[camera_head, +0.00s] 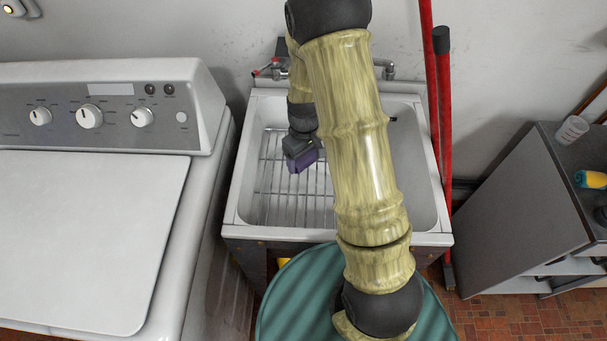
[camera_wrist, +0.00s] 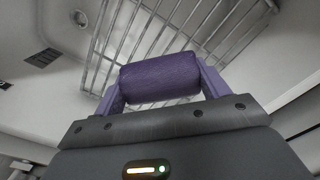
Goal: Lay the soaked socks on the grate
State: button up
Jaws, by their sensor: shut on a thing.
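My gripper (camera_wrist: 160,92) is shut on a purple rolled sock (camera_wrist: 160,78), which sits between its two purple fingers in the wrist view. In the head view the gripper (camera_head: 303,160) hangs over the wire grate (camera_head: 270,180) in the left part of the white tub (camera_head: 425,205). The grate also shows behind the sock in the wrist view (camera_wrist: 205,30). I cannot tell whether the sock touches the grate. No other sock shows; my arm hides the middle of the tub.
A white washing machine (camera_head: 85,230) stands left of the tub. A faucet (camera_head: 388,70) is at the tub's back. Red poles (camera_head: 445,130) lean at its right. A grey cabinet (camera_head: 520,215) with a cup (camera_head: 571,130) and a yellow bottle (camera_head: 592,179) is at the right.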

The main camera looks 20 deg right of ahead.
send_over(304, 183)
notch_tip(304, 183, down, 6)
jog(key=shift+w, duration=0.1)
jog(key=shift+f, duration=1.9)
jog(key=shift+f, duration=0.15)
jog(key=o, duration=1.1)
jog(key=shift+c, duration=0.2)
notch_tip(304, 183, up, 12)
jog(key=shift+r, duration=0.2)
